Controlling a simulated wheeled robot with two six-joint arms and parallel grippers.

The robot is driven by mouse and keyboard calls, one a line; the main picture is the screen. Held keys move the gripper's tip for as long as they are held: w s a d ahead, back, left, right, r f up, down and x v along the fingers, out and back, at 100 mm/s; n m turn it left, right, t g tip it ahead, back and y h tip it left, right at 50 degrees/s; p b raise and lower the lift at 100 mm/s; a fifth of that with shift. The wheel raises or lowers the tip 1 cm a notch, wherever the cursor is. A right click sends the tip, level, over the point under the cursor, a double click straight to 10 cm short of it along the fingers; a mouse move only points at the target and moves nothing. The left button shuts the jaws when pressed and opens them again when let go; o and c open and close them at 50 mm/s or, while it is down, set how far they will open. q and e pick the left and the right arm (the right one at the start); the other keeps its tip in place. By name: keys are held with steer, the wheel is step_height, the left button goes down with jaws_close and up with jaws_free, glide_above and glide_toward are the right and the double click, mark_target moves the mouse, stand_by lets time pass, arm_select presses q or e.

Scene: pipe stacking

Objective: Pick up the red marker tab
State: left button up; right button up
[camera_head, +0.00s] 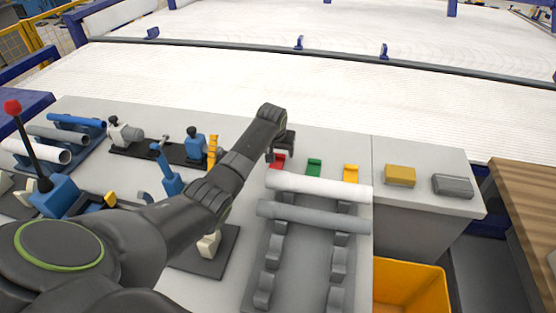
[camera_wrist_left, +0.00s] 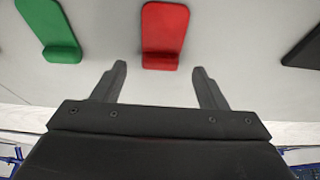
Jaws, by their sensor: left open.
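The red marker tab (camera_head: 277,160) lies on the grey table behind the white pipe, partly hidden by my left arm and gripper in the head view. In the left wrist view the red marker tab (camera_wrist_left: 164,36) shows in full, just beyond and between the open fingers. My left gripper (camera_head: 272,154) is at the tab, its fingers mostly hidden in the head view. In the left wrist view my left gripper (camera_wrist_left: 158,82) is open and empty, with a finger on either side of the space below the tab. My right gripper is not in view.
A green tab (camera_head: 314,168) and a yellow tab (camera_head: 351,173) stand in a row to the right. A white pipe (camera_head: 320,186) and a grey pipe (camera_head: 314,217) lie on the rack in front. Yellow (camera_head: 400,175) and grey (camera_head: 453,186) blocks lie further right.

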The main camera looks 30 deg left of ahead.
arm_select(q)
steer(key=shift+x, duration=1)
steer(key=c, duration=1)
steer(key=shift+c, duration=0.2)
